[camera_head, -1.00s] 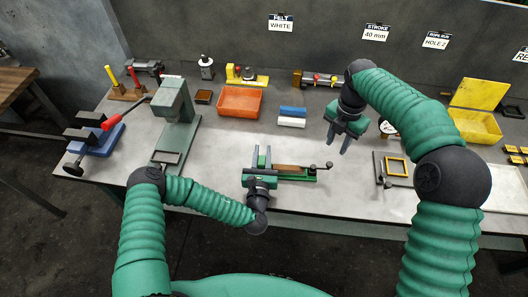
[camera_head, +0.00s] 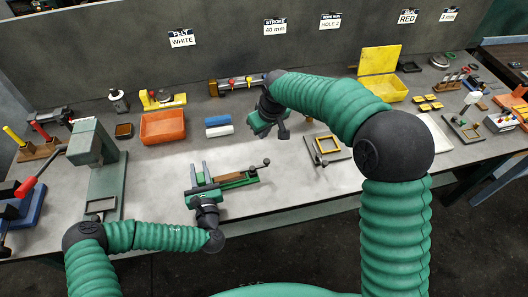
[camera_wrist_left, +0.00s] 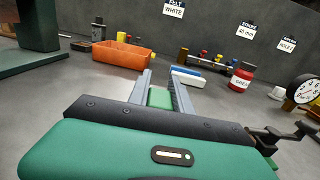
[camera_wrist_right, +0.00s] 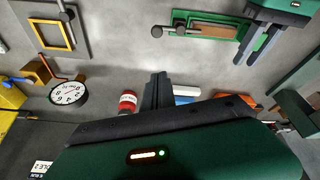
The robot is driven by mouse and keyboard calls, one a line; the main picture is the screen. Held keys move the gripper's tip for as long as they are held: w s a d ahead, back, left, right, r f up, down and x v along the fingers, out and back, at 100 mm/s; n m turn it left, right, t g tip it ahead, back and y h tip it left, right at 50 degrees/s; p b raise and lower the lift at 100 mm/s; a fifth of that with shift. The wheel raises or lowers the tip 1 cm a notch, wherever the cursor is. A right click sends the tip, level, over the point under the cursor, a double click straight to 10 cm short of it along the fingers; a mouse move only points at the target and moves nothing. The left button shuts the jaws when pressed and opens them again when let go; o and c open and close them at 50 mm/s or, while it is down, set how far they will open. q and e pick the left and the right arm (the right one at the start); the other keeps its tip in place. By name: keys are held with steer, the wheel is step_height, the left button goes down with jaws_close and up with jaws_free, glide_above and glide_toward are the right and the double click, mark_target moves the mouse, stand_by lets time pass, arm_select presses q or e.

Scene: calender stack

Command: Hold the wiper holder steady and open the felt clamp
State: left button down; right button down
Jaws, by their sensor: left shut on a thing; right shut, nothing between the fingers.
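The wiper holder (camera_head: 236,179) is a green bar with a brown strip and a crank-like handle (camera_head: 264,163) at its right end. It lies on the bench. My left gripper (camera_head: 201,174) is shut on its left end; green shows between the fingers in the left wrist view (camera_wrist_left: 160,97). My right gripper (camera_head: 283,133) is shut and empty, above the bench and behind the handle, apart from it. The right wrist view shows the holder (camera_wrist_right: 208,26) upside down, and my right fingers (camera_wrist_right: 158,92) together. I cannot tell whether the clamp is open.
Blue and white blocks (camera_head: 218,125) and an orange bin (camera_head: 165,127) stand behind the holder. A plate with a yellow frame (camera_head: 326,145) lies to the right. A dial gauge (camera_wrist_right: 69,93) and red can (camera_wrist_right: 127,102) are near my right gripper. Bench in front is clear.

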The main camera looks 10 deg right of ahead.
steer(key=shift+r+m, duration=0.1)
steer(key=shift+m, duration=0.9)
step_height(320, 180, down, 10)
steer(key=shift+w+f, duration=0.1)
steer(key=shift+w, duration=0.05)
steer(key=shift+s+d, duration=0.1)
steer(key=shift+s, duration=0.25)
steer(key=shift+s+d, duration=0.1)
